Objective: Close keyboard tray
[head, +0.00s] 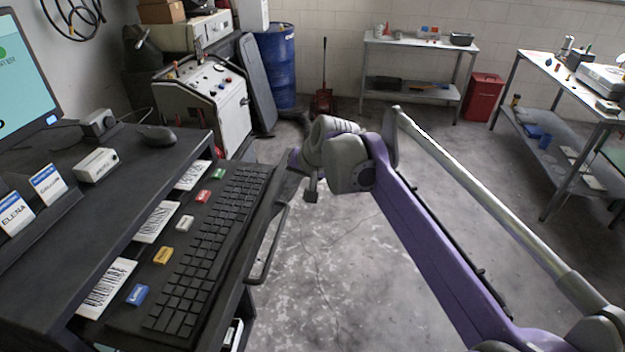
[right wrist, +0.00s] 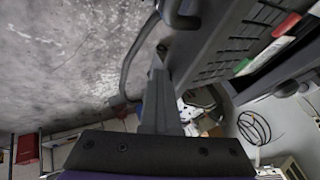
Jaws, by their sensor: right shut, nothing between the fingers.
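The keyboard tray (head: 148,308) is pulled out from under the dark desktop. It carries a black keyboard (head: 212,245). A dark bar handle (head: 268,250) runs along the tray's outer edge and also shows in the right wrist view (right wrist: 134,58). My right gripper (head: 292,170) is shut and empty at the tray's far outer corner, by the far end of the handle. In the right wrist view its closed fingers (right wrist: 158,95) lie close beside the tray edge; I cannot tell whether they touch it. My left gripper is not in view.
Coloured blocks, such as a blue one (head: 138,295), and barcode cards (head: 107,285) lie on the tray beside the keyboard. A mouse (head: 158,136) and a monitor (head: 25,75) stand on the desktop (head: 100,215). The floor right of the tray is clear.

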